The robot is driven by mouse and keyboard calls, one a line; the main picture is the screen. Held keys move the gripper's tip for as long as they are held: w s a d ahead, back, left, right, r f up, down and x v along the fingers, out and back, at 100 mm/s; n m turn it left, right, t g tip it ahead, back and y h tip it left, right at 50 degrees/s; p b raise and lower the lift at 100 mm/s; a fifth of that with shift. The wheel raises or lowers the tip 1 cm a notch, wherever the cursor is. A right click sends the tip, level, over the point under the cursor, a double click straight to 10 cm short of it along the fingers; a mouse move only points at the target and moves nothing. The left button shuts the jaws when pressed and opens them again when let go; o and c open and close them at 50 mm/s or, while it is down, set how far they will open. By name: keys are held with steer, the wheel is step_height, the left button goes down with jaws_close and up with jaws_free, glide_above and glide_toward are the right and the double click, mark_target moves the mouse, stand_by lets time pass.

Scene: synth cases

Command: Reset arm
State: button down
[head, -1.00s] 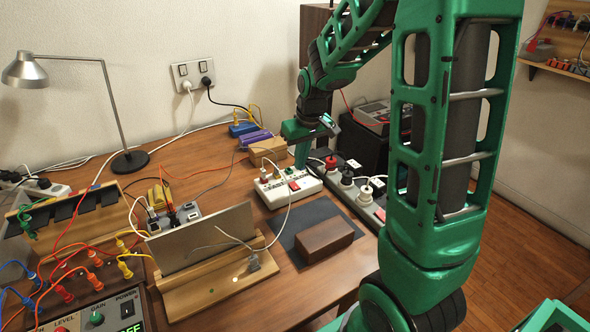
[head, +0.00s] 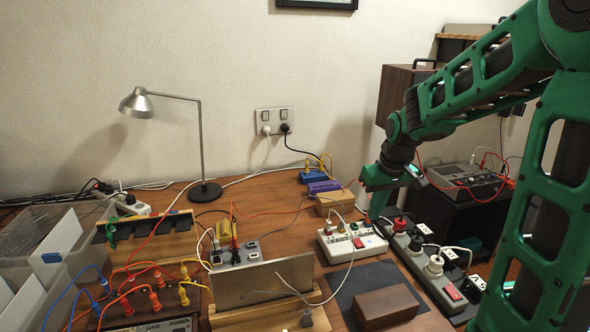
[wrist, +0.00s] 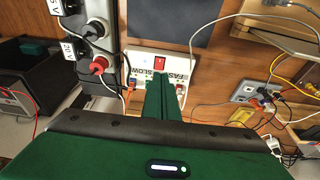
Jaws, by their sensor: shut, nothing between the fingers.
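My green arm comes in from the right in the head view, with its gripper (head: 375,214) pointing down. The gripper's fingers are together with nothing between them. They appear just over the right back end of a white switch box (head: 352,243) with a red switch. In the wrist view my closed green fingers (wrist: 163,80) reach up toward the same white box (wrist: 176,65), whose lettering reads "FAST" and "SLOW". The fingers cover part of the box. I cannot tell whether the tips touch it.
A dark power strip (head: 424,263) with plugs lies right of the white box. A brown block (head: 386,306) rests on a dark mat (head: 345,293) in front. A metal plate (head: 263,282) stands upright to the left. A desk lamp (head: 202,150) stands behind; loose cables cross the table.

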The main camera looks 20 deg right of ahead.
steer(key=s+d+m+g, duration=0.1)
steer(key=s+m, duration=0.2)
steer(key=s, duration=1.1)
steer(key=s+d+r+m+g, duration=0.1)
steer(key=s+m, duration=0.2)
steer(key=s, duration=1.1)
steer(key=shift+r+g, duration=0.3)
steer(key=shift+s, duration=0.1)
